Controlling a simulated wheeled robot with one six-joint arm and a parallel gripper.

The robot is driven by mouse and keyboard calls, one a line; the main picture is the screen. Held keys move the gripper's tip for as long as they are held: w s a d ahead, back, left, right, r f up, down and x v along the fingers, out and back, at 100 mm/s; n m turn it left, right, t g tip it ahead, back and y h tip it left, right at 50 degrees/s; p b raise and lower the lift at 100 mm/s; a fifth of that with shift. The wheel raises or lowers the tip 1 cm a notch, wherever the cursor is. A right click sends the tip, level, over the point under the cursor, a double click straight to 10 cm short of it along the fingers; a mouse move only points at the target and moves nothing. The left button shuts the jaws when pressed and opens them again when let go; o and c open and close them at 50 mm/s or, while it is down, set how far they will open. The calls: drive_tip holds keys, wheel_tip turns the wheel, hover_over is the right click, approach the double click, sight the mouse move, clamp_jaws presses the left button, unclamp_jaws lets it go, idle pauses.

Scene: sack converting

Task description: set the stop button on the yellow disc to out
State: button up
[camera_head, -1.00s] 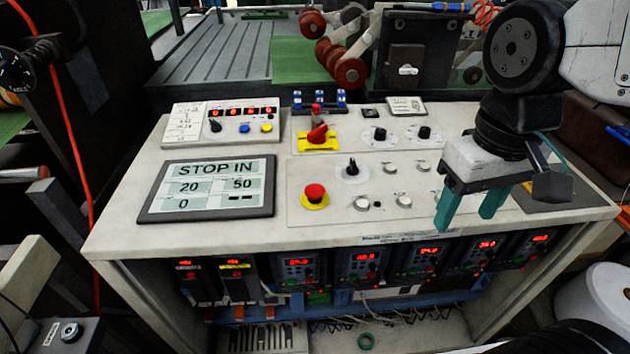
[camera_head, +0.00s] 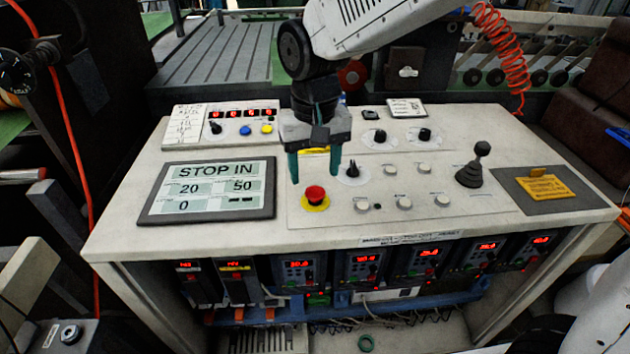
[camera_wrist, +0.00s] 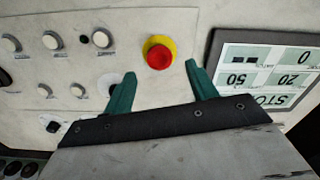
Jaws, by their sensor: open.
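The red stop button (camera_head: 315,194) sits on a yellow disc (camera_head: 317,205) on the pale console, right of the display. The display (camera_head: 209,189) reads "STOP IN". My gripper (camera_head: 314,177) is open and empty, with green fingers pointing down, above and just behind the button in the head view. The fingers appear apart from the button.
A black selector knob (camera_head: 352,169) stands close to the right finger. White push buttons (camera_head: 404,202) are to the right, then a black joystick (camera_head: 475,166) and a yellow tag (camera_head: 545,187).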

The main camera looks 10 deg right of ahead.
sight(315, 190)
drive_tip(key=shift+f, duration=1.95)
clamp_jaws()
drive_tip(key=shift+r, duration=0.5)
unclamp_jaws()
wheel_tip(315, 190, up, 8)
